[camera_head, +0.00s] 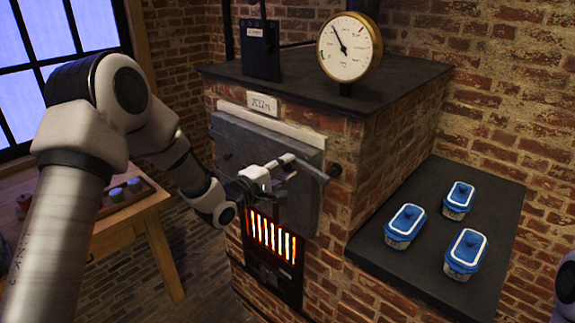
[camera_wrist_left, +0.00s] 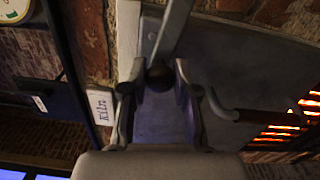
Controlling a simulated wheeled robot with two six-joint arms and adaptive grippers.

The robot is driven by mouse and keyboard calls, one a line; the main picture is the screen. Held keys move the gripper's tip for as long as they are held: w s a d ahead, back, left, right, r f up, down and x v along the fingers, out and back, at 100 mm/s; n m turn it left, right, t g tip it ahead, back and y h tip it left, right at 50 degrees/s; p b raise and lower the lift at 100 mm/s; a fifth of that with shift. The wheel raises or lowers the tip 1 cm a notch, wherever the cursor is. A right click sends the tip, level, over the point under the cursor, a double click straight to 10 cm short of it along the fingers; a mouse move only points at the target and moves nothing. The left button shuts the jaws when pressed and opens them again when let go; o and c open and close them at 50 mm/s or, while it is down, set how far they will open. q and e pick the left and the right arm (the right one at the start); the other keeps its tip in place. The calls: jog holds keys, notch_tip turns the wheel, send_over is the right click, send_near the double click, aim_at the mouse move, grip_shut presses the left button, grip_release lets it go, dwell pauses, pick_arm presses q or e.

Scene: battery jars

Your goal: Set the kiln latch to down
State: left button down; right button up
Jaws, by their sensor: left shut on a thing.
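The kiln latch (camera_head: 314,173) is a grey bar at the right side of the grey kiln door (camera_head: 232,140). It lies near horizontal, its right end slightly lower. In the left wrist view the latch bar (camera_wrist_left: 173,28) ends in a dark round knob (camera_wrist_left: 158,77). My left gripper (camera_head: 288,167) is at the latch's left end, in front of the door. In the wrist view my left gripper's fingers (camera_wrist_left: 158,78) are shut on the knob, one on each side. The gripper hides the knob in the head view. My right gripper is not in view.
Below the door is a glowing grate (camera_head: 270,237). A dark handle (camera_wrist_left: 250,115) juts out beside the gripper. Several blue-lidded jars, one here (camera_head: 405,224), stand on a dark slab (camera_head: 400,277) at right. A gauge (camera_head: 348,47) tops the kiln. A wooden table (camera_head: 130,215) stands left.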

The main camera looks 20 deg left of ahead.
pick_arm(q)
jog(key=shift+f+n, duration=0.65)
jog(key=shift+n, duration=0.25)
jog(key=c, duration=0.9)
grip_release()
jog(key=shift+a+f, duration=0.1)
jog(key=shift+o, duration=0.2)
jog(key=shift+s, duration=0.1)
jog(key=v, duration=1.1)
jog(key=shift+s, duration=0.35)
jog(key=shift+a, duration=0.1)
